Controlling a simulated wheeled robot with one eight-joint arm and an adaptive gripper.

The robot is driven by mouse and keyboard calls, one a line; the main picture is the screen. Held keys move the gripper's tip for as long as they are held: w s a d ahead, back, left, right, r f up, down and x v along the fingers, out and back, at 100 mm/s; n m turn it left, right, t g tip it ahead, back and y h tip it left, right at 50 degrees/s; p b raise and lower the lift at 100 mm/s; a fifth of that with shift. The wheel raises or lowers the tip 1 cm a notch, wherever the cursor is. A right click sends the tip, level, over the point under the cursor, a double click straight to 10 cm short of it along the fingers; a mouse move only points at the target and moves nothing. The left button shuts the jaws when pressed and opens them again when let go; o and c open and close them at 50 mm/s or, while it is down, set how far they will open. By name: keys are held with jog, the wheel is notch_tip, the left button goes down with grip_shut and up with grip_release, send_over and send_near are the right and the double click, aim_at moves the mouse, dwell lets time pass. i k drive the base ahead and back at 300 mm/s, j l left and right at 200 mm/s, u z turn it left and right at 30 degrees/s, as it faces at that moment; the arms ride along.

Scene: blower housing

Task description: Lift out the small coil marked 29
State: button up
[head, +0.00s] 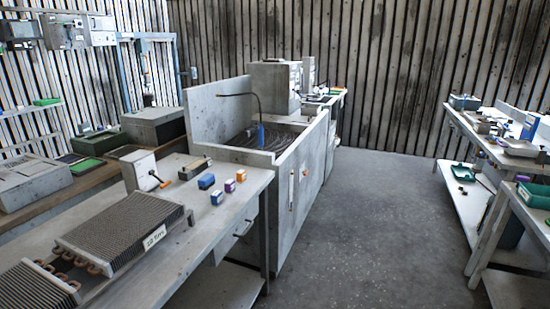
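No coil with a readable 29 shows in the head view. A finned coil (125,232) with copper bends lies on the grey bench at the lower left. It has a white tag (154,237) whose writing is not clear and does not look like 29. Part of a second finned coil (38,287) shows at the lower left corner. A grey open-topped housing (289,161) stands beyond the bench, with a dark inside, a blue object (261,136) and a thin dark curved line above it. My gripper is not in view.
On the bench (203,225) stand a white box with an orange-tipped handle (144,171) and small blue, purple and orange blocks (229,185). Cluttered tables (500,150) stand at the right. The grey floor (375,215) between is clear.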

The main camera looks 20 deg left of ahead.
aim_at(190, 171)
jog(key=i+u, duration=0.15)
jog(key=i, duration=0.5)
jog(key=i+l+u, duration=0.1)
jog(key=i, duration=0.55)
jog(key=i+l+u, duration=0.15)
jog(key=i, duration=0.45)
jog(key=i+j+u, duration=0.1)
jog(key=i+u, duration=0.2)
jog(key=u, duration=0.2)
jog(key=i+u, duration=0.35)
jog(key=u, duration=0.15)
jog(key=i+l+u, duration=0.1)
jog(key=i+u, duration=0.2)
jog(key=u, duration=0.2)
jog(key=i+l+u, duration=0.25)
jog(key=u, duration=0.25)
jog(key=i+l+u, duration=0.45)
jog(key=i+j, duration=0.05)
jog(key=j, duration=0.05)
